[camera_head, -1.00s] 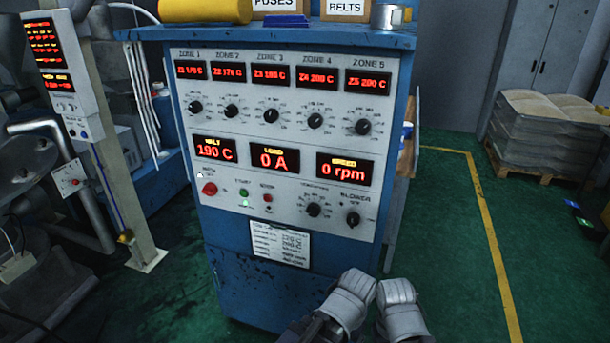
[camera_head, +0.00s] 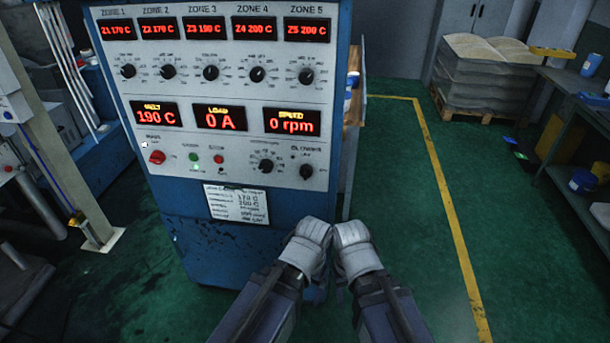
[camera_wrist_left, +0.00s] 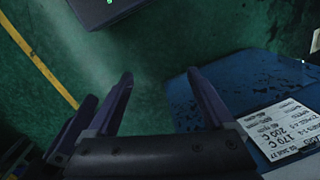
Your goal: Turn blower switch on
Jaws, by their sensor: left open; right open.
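The blower switch (camera_head: 306,171) is a black knob at the lower right of the control panel (camera_head: 230,90), under a blurred label. My left gripper (camera_head: 312,229) and right gripper (camera_head: 350,234) are close side by side, low in front of the cabinet's right edge. In the picture both are below the switch and apart from it. In the left wrist view, the left gripper (camera_wrist_left: 158,80) has its two fingers spread, with nothing between them but green floor. The right fingers are hard to make out in the head view.
The blue cabinet (camera_head: 215,255) carries a paper sheet (camera_head: 237,204); red and green buttons and another knob (camera_head: 265,166) are near the switch. A workbench (camera_head: 580,120) and stacked sacks on a pallet (camera_head: 480,75) stand at right. Green floor is free right of the cabinet.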

